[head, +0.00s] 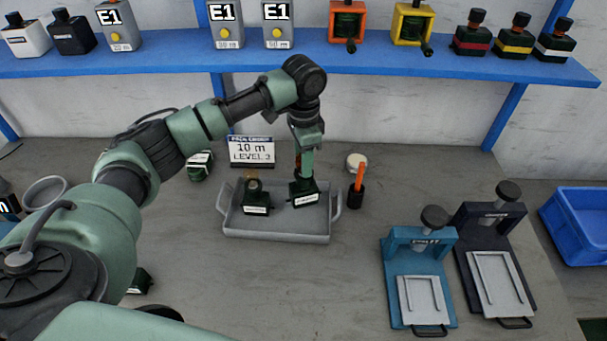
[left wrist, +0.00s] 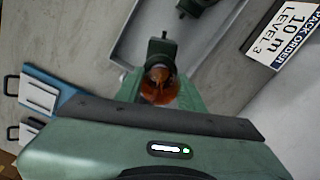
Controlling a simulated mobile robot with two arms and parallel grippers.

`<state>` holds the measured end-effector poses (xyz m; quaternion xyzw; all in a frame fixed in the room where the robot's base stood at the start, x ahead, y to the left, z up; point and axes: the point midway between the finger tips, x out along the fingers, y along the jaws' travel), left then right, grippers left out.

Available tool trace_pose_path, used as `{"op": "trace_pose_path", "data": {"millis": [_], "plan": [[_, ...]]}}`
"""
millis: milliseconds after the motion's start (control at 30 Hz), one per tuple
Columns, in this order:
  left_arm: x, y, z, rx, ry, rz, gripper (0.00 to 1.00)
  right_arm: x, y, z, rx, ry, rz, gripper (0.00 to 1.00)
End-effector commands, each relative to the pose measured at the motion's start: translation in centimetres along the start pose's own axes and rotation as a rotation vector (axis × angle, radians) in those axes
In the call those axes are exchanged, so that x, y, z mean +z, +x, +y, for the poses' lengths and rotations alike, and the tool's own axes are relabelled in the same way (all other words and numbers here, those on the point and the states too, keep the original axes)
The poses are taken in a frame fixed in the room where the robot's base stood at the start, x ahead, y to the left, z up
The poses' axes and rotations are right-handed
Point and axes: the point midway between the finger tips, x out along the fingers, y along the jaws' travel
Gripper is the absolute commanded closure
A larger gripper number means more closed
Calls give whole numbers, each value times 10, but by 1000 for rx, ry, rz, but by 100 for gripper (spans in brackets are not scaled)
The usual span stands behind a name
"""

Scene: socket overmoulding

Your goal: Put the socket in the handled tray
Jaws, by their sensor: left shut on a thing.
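The grey handled tray (head: 275,236) stands mid-table with a handle at each end; part of it shows in the left wrist view (left wrist: 122,42). My left gripper (head: 304,176) points down over its right half, shut on a dark green socket (head: 305,200) with a white label. In the left wrist view my left gripper (left wrist: 160,88) closes around the socket's copper-coloured part, and its green body (left wrist: 161,47) shows beyond. Whether this socket touches the tray floor I cannot tell. Another similar socket (head: 257,205) stands in the tray's left half. My right gripper is not in view.
A sign (head: 251,151) reading "10 m LEVEL 3" stands behind the tray. A black cup with an orange stick (head: 357,190) is close to its right handle. A green-black item (head: 200,165) stands behind left. Blue (head: 409,262) and dark (head: 468,245) presses stand front right.

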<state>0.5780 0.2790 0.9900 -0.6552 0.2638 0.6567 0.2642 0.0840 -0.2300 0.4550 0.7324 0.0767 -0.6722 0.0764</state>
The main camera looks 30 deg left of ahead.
Motion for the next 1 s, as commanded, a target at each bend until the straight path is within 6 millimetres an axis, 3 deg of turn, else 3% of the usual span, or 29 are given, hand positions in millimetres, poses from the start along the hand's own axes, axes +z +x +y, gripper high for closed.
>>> {"op": "trace_pose_path", "data": {"millis": [500,900,933,1000], "plan": [[0,59,0,-1,1,0,100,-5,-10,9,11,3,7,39],[0,64,0,0,1,0,100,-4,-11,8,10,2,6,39],[0,64,0,0,1,0,53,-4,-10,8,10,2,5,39],[0,64,0,0,1,0,40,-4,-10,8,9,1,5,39]]}}
